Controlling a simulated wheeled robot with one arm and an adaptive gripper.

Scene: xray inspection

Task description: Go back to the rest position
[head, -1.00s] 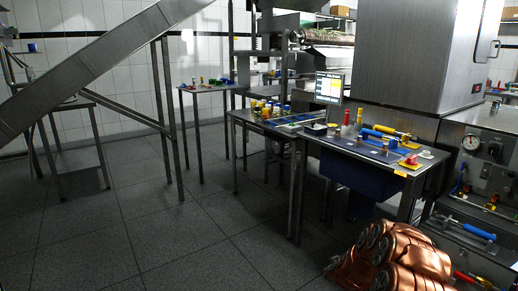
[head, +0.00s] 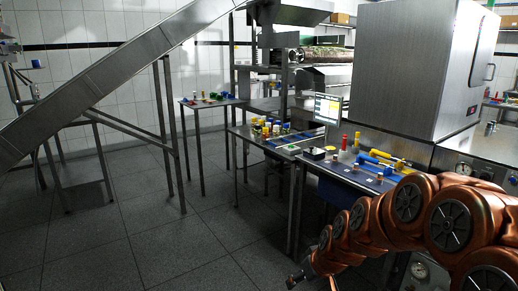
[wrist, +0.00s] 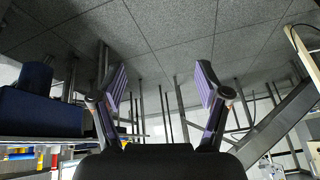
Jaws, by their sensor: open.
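My gripper (wrist: 161,85) shows in the wrist view with its two purple-padded fingers spread apart. It is open and nothing is between the fingers. Behind the fingers the wrist view shows grey floor tiles and table legs, seemingly upside down. In the head view my copper-coloured arm crosses the lower right, reaching down to the left in front of the work table. The gripper's fingers cannot be made out there.
The work table (head: 345,172) holds tools, a red cylinder (head: 344,142) and a blue-handled tool (head: 368,158). A monitor (head: 327,109) stands behind it. A small table (head: 212,102) stands further back. A sloping metal chute (head: 110,75) crosses the left. The floor (head: 150,235) at left is clear.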

